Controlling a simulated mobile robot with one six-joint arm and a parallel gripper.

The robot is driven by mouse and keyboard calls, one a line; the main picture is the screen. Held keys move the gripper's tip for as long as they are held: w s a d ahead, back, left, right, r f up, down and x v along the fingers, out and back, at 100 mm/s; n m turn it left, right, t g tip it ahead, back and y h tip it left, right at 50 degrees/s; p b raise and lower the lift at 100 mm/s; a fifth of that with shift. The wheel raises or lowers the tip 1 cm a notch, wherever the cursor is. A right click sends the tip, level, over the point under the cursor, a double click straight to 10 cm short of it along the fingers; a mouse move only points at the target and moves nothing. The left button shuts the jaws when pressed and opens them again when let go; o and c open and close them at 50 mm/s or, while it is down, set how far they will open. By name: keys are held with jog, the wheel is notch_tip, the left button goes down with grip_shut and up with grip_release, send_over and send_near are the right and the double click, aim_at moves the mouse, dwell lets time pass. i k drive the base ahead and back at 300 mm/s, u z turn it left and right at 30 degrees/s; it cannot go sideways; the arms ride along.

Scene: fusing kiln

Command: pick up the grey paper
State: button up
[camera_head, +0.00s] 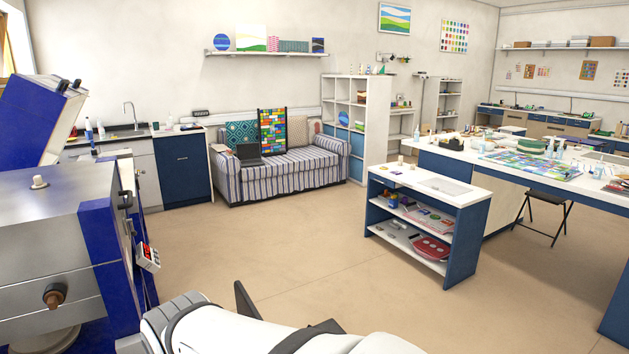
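A pale grey flat sheet (445,186), which may be the grey paper, lies on the white top of the low blue shelf unit (479,203) right of centre. It is small in view, so I cannot be sure what it is. My white arm crosses the bottom edge of the picture, well apart from the sheet. Dark parts (245,301) stick out behind the arm and may belong to my gripper. Its fingertips are not clearly shown, and I see nothing held.
A blue and metal kiln (55,245) stands close on the left. A long white worktable (480,155) with glass pieces and a black stool (546,212) are at right. A striped sofa (285,180) stands at the back. The beige floor (290,235) between is clear.

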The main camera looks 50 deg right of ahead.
aim_at(451, 189)
jog(key=z, duration=2.95)
jog(key=i, duration=3.9)
jog(key=u, duration=0.15)
